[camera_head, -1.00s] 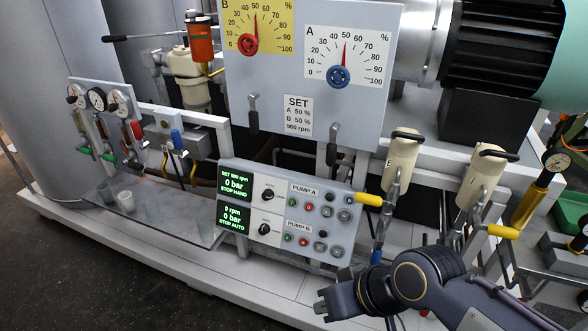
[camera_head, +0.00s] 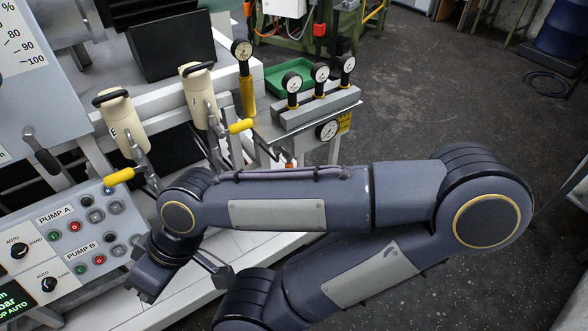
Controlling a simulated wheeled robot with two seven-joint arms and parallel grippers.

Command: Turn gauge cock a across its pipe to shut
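My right arm crosses the middle of the head view from the right. Its dark wrist hangs in front of the pump control panel, and the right gripper (camera_head: 150,279) is at the lower left, seen from above. Its fingertips do not show clearly, so I cannot tell how they stand. A grey block with three dial gauges (camera_head: 318,104) stands on a stand beyond the arm, well apart from the gripper. No cock marked a can be read. A small orange-red part (camera_head: 289,164) shows below the block, partly hidden. My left gripper is out of view.
Two cream canisters (camera_head: 122,122) with yellow-ended levers stand behind the wrist. The pump control panel (camera_head: 75,240) is at left. A gauge on a yellow stem (camera_head: 245,80) stands left of the block, near a green tray (camera_head: 288,76). The dark floor at right is open.

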